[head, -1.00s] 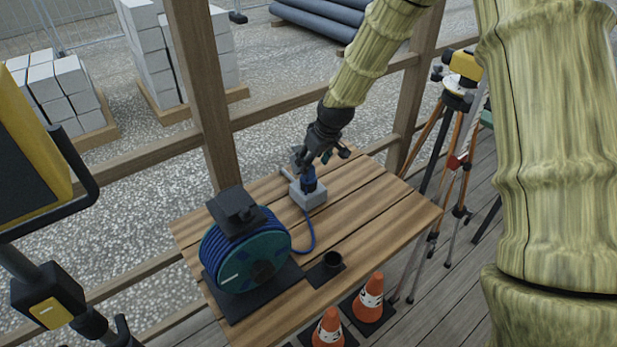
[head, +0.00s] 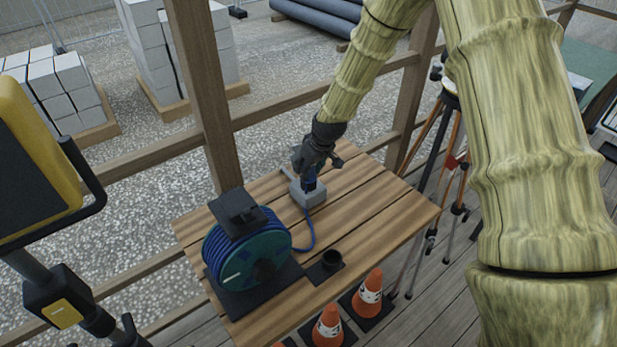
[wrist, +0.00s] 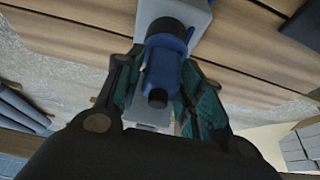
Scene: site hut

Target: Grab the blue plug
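The blue plug (wrist: 163,68) stands in the light grey block (head: 311,197) on the wooden table (head: 375,215). It also shows in the head view (head: 310,184), partly hidden by my gripper. My gripper (wrist: 160,95) is open, with its green-padded fingers on either side of the plug. A gap seems to show between the plug and the right finger; whether the left finger touches it I cannot tell. In the head view my gripper (head: 308,174) is just above the block. A blue cable (head: 309,235) runs from the plug towards the cable reel (head: 245,250).
Orange cones (head: 370,290) stand below the front edge. A wooden post (head: 205,100) and rail are behind the table. A tripod (head: 455,160) stands to the right. The table's right part is clear.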

